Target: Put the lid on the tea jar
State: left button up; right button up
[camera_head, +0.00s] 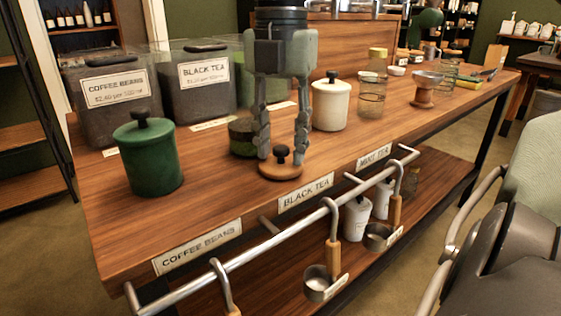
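A round wooden lid with a black knob (281,172) lies flat on the wooden counter near its front edge. Just behind it and to its left stands a short glass jar with dark green contents (241,137), probably the tea jar. It is partly hidden by a finger of my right gripper. My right gripper (282,153) points down over the lid, its fingers spread on either side of the knob. A gap shows between the fingers and the knob, so it is open. My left gripper is not in view.
A green canister (147,158) stands at left and a white canister (331,106) at right. Bins of coffee beans (112,98) and black tea (203,95) stand behind. A metal rail (282,236) with hanging scoops runs along the front.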

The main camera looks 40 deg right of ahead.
jog(key=c, duration=0.6)
jog(key=shift+r, duration=0.2)
jog(key=shift+c, duration=0.2)
jog(key=shift+r+p, duration=1.55)
jog(key=shift+r, duration=0.5)
